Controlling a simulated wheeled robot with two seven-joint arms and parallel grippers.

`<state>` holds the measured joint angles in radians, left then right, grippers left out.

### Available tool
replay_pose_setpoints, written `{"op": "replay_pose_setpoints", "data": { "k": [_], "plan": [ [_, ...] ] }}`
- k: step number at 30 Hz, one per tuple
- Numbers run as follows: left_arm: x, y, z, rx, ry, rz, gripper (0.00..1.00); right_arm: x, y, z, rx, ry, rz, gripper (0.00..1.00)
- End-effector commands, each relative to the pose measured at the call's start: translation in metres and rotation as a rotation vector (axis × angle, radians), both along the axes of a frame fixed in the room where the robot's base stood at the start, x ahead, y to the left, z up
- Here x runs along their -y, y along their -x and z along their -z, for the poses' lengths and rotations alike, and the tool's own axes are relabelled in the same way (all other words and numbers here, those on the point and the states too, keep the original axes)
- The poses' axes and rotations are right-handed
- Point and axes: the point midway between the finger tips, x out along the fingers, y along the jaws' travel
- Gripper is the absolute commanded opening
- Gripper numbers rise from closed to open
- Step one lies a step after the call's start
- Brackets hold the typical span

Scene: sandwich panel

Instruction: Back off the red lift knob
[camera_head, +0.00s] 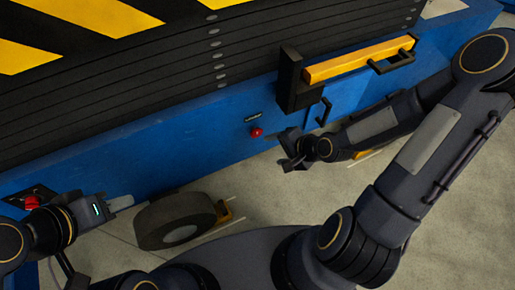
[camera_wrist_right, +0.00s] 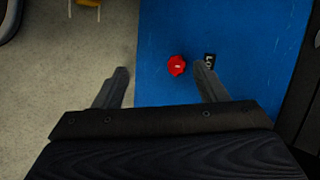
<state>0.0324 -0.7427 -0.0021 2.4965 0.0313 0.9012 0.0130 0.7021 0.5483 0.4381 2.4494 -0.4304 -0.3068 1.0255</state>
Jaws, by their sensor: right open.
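A small red knob (camera_head: 256,132) sits on the blue side panel, below a small dark label. In the right wrist view the red knob (camera_wrist_right: 176,65) shows between my fingers, nearer the right-hand one, which partly hides the label (camera_wrist_right: 210,59). My right gripper (camera_head: 287,150) is open and empty, to the lower right of this knob and apart from it in the head view; its fingers also show in the wrist view (camera_wrist_right: 160,74). My left gripper (camera_head: 128,203) is low at the left, near the panel's lower edge; its jaw opening is unclear.
A second red knob (camera_head: 31,202) on a dark plate is at far left, beside my left wrist. A wheel (camera_head: 176,220) stands below the panel. A yellow bar (camera_head: 358,60) with black brackets and handles projects at upper right.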

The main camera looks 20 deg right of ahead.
Motion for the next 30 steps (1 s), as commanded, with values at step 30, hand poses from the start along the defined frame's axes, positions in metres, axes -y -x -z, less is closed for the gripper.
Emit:
{"op": "replay_pose_setpoints", "data": {
  "k": [30],
  "plan": [
    [0.0,0.0,0.154,0.0,0.0,0.0,0.36,-0.018,-0.105,0.119,0.063,-1.52,0.969,0.66]
  ]
}}
